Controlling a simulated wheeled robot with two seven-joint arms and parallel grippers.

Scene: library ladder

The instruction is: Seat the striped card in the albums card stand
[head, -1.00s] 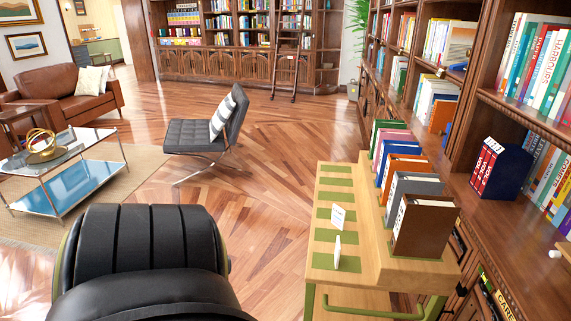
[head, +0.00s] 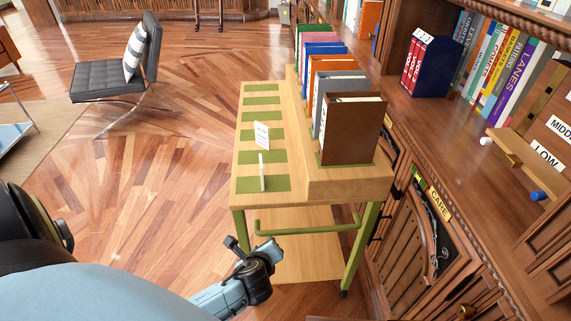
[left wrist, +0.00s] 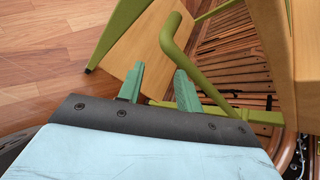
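No striped card can be made out in either view. Two small white cards, a far one (head: 262,135) and a near one (head: 262,172), stand upright on the cart's green pads; the far one has writing too small to read, and the near one is seen almost edge-on. I cannot tell which thing is the albums card stand. My left gripper (head: 239,250) is low in front of the cart's near end, close to its green handle. In the left wrist view its two green fingers (left wrist: 160,68) are apart with nothing between them. My right gripper is not in view.
The wooden cart (head: 350,183) carries a row of books on its raised right side, and its green handle (head: 310,229) faces me. Bookshelves with cabinets (head: 405,240) line the right. A black chair (head: 120,75) stands at far left. The floor left of the cart is clear.

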